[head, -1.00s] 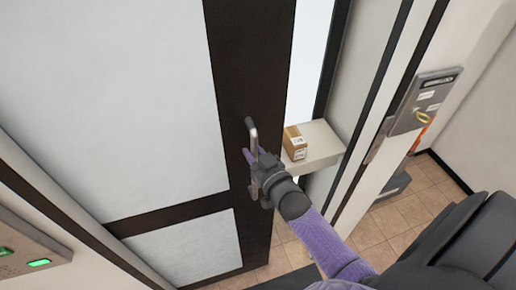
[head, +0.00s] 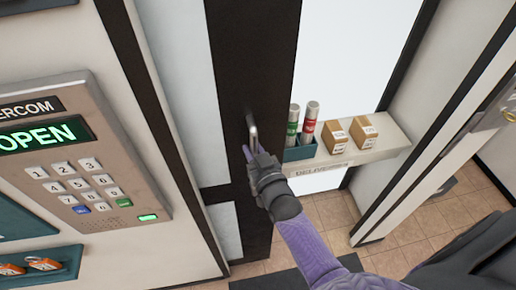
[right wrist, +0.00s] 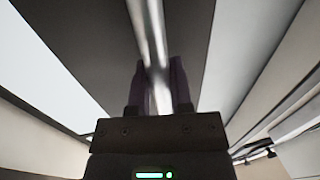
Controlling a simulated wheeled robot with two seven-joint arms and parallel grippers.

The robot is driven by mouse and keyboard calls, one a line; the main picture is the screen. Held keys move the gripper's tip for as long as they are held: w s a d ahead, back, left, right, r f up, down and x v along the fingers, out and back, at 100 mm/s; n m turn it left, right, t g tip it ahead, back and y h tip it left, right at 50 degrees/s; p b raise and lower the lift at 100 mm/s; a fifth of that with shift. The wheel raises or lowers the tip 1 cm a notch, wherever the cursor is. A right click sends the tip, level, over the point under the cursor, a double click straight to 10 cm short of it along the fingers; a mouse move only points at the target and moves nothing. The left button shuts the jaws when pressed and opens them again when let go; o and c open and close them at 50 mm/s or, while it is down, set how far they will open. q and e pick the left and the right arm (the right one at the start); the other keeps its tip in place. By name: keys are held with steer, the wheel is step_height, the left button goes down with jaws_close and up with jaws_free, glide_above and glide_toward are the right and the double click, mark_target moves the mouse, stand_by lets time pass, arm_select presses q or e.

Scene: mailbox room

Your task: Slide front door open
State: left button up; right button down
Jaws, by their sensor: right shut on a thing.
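The front door (head: 255,60) is a dark-framed sliding panel with pale glass, partly open in the head view. Its metal handle (head: 252,135) is an upright bar on the dark frame. My right gripper (head: 256,160) is shut on the handle. In the right wrist view the bar (right wrist: 150,40) runs between the two fingers (right wrist: 158,85). The lower part of the handle is hidden by the gripper. My left gripper is not in view.
An intercom keypad panel (head: 90,150) reading OPEN is on the left wall. Tiled floor (head: 450,212) shows at right.

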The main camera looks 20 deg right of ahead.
steer(key=shift+w+a, duration=0.2)
steer(key=shift+a, duration=0.6)
steer(key=shift+d, duration=0.1)
steer(key=c, duration=0.6)
jaws_free()
steer(key=shift+s, duration=0.1)
steer(key=shift+o, duration=0.2)
steer(key=s, duration=1)
